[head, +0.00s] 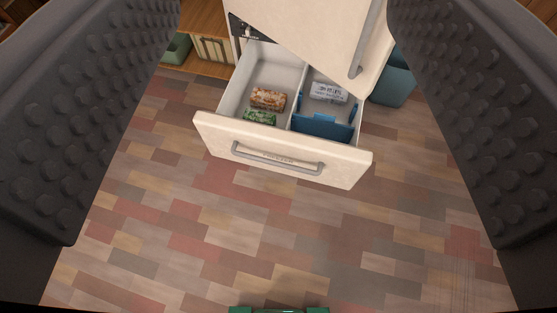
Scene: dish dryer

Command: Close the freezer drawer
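The freezer drawer (214,128) is cream white and stands pulled open at the bottom of the fridge (300,22). Its front carries a grey bar handle (275,161). Inside, a divider splits it. The left part holds an orange-brown package (268,98) and a green package (260,118). The right part holds a pale package (328,91) and a blue item (322,129). My gripper (284,240) is wide open and empty. Its two dark, knobbed fingers frame the view left and right, and the drawer shows between them, apart from both.
The fridge door with a long vertical handle (364,45) hangs above the drawer's right part and seems to stand ajar. A teal bin (393,82) stands right of the fridge. Wooden shelving with a green bin (177,48) stands left. The patchwork floor (270,240) before the drawer is clear.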

